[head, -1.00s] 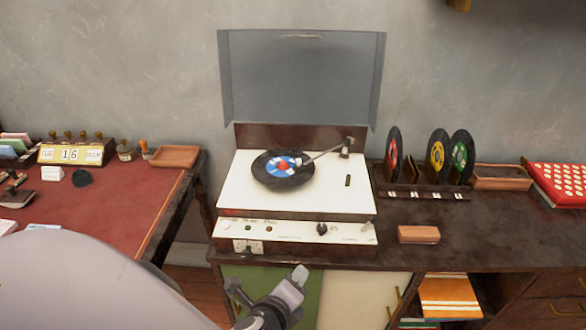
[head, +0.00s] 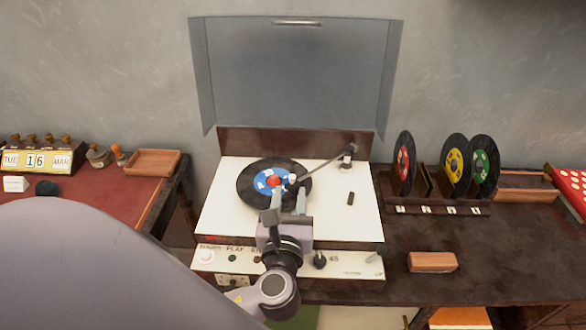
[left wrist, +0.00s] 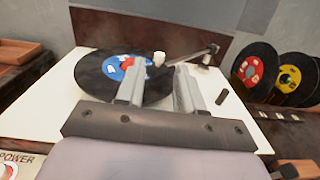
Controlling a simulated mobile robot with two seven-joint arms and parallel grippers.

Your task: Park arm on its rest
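The record player (head: 225,215) stands on the cabinet with its grey lid up and a black record with a blue-and-white label (head: 250,190) on its platter. The thin tonearm (head: 325,163) runs from its post at the back right to over the record, with its white head end (head: 292,178) near the label. I cannot make out a separate arm rest. My left gripper (head: 287,204) is open and empty over the record's front edge. In the left wrist view, the tonearm's head end (left wrist: 158,58) appears just beyond the gap between the fingertips (left wrist: 160,70). My right gripper is not in view.
A record rack (head: 440,207) with several records stands at the right. A brown block (head: 432,262) lies in front of it. The raised lid (head: 295,75) closes off the back. A desk with a wooden tray (head: 153,162) is at the left.

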